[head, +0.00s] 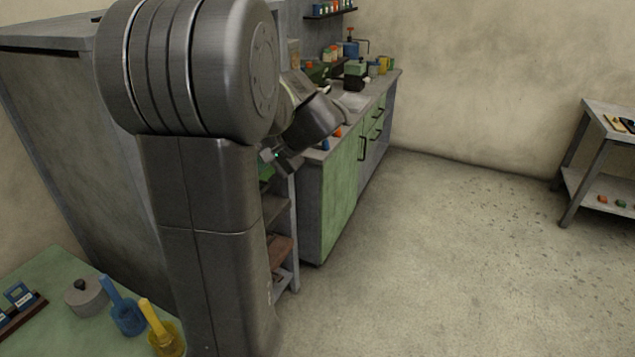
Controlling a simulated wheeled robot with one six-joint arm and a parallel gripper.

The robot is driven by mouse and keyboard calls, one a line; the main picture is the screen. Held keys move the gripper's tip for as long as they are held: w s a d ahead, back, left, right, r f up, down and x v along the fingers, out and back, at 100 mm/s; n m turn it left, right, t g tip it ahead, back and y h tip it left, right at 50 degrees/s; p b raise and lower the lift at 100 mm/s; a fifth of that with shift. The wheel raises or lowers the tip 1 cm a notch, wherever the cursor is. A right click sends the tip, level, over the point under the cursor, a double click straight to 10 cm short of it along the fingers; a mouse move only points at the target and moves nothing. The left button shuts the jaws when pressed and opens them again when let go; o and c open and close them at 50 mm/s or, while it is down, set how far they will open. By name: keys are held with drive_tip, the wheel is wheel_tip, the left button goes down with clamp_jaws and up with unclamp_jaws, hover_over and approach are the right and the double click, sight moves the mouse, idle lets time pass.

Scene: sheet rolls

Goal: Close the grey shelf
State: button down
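A tall grey shelf cabinet (70,130) stands at the left, mostly behind my arm. On its right side, open shelf boards (276,210) show in a narrow strip, with brown and green things on them. I cannot make out its door or how far it stands open. My gripper (274,160) is beside the upper part of these shelves, near the corner of the green counter. Its fingers are small and partly hidden by my wrist, so I cannot tell whether it is open or touches anything.
A counter with green doors (333,205) runs along the back wall, with bottles and boxes on top. A green table (60,310) at lower left holds a grey pot (86,298) and blue and yellow cups. A small grey table (590,150) stands right. The middle floor is clear.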

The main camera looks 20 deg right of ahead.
drive_tip(key=w+a, duration=0.6)
drive_tip(key=w, duration=0.1)
drive_tip(key=w+a+p, duration=0.1)
drive_tip(key=w+a, duration=0.2)
drive_tip(key=w, duration=0.1)
drive_tip(key=shift+w+a, duration=0.1)
drive_tip(key=shift+a, duration=0.05)
drive_tip(key=shift+r, duration=0.1)
